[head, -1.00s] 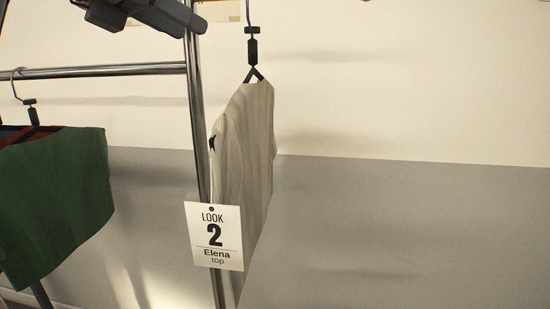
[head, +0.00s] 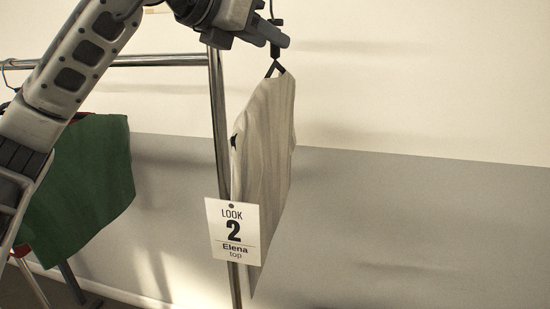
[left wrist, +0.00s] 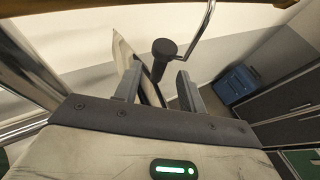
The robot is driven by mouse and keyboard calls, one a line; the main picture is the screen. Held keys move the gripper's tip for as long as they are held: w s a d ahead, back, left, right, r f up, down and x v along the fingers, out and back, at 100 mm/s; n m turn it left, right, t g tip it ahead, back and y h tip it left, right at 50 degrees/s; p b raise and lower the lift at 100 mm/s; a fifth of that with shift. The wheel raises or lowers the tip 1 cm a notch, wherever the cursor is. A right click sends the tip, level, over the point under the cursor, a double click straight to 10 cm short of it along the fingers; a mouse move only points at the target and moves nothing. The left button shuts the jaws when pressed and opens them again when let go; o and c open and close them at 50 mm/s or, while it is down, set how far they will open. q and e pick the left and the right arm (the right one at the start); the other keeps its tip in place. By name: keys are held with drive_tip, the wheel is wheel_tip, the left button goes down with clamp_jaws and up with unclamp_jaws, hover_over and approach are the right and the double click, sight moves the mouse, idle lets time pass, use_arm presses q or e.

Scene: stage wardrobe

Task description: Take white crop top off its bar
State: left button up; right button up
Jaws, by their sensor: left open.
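The white crop top (head: 265,135) hangs from a black hanger (head: 275,69) right of the rack's upright in the head view. A white card (head: 233,231) reading "LOOK 2 Elena top" hangs at its front. The bar holding its hook is out of the head view. My left gripper (head: 281,42) is at the hanger's neck, just above the top. In the left wrist view, my left gripper (left wrist: 160,72) is open, with the hanger's black neck piece (left wrist: 162,52) between or just beyond its fingertips. The silver hook (left wrist: 205,30) rises from it. My right gripper is not in view.
A chrome rack upright (head: 218,120) stands close left of the top, with a chrome rail (head: 155,60) running left. A green garment (head: 85,180) hangs there, partly behind my left arm. A blue box (left wrist: 236,84) sits right in the wrist view. The space right of the top is clear.

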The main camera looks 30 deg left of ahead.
sight(275, 60)
use_arm(q)
drive_tip(key=x, duration=0.3)
drive_tip(key=shift+w+f, duration=0.1)
drive_tip(key=shift+w, duration=0.1)
clamp_jaws()
